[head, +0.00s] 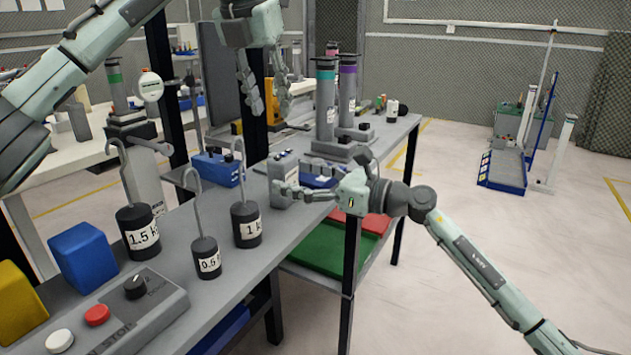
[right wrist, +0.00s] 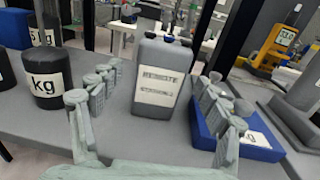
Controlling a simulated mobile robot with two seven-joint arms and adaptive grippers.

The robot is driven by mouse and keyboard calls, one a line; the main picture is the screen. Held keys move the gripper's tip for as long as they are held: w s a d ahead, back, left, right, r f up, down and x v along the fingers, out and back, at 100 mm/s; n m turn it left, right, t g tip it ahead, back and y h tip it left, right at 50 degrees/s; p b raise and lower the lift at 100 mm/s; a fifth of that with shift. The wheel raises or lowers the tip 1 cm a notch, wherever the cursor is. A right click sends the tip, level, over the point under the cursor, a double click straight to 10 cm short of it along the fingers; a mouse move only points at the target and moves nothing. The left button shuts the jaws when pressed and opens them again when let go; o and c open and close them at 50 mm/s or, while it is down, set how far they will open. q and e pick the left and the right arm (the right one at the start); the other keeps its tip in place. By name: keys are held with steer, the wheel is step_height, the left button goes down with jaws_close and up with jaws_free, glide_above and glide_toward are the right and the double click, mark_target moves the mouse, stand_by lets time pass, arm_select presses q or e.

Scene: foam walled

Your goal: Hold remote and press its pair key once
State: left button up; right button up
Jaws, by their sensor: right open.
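The remote (right wrist: 158,82) is a grey upright box on the table, with a white label reading "REMOTE" over a blurred second line. In the head view the remote (head: 283,178) stands near the table's right edge. Small dark parts show on its top; I cannot tell which is the pair key. My right gripper (head: 318,180) reaches in from the right at the remote's height. In the right wrist view its open fingers (right wrist: 158,85) lie to either side of the remote, with nothing gripped. My left gripper (head: 268,105) hangs above and behind the remote, fingers down, apart and empty.
Hooked weights of 1.5 kg (head: 138,232), 0.5 kg (head: 206,262) and 1 kg (head: 246,225) stand left of the remote. A blue tray (right wrist: 245,150) sits close on its right. A control box (head: 120,315) is at the front. Tall cylinders (head: 326,100) stand farther back.

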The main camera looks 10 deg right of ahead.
steer(key=shift+x, duration=0.9)
steer(key=shift+c, duration=0.4)
steer(key=c, duration=1.2)
arm_select(q)
jaws_close()
arm_select(e)
steer(key=shift+c, duration=0.3)
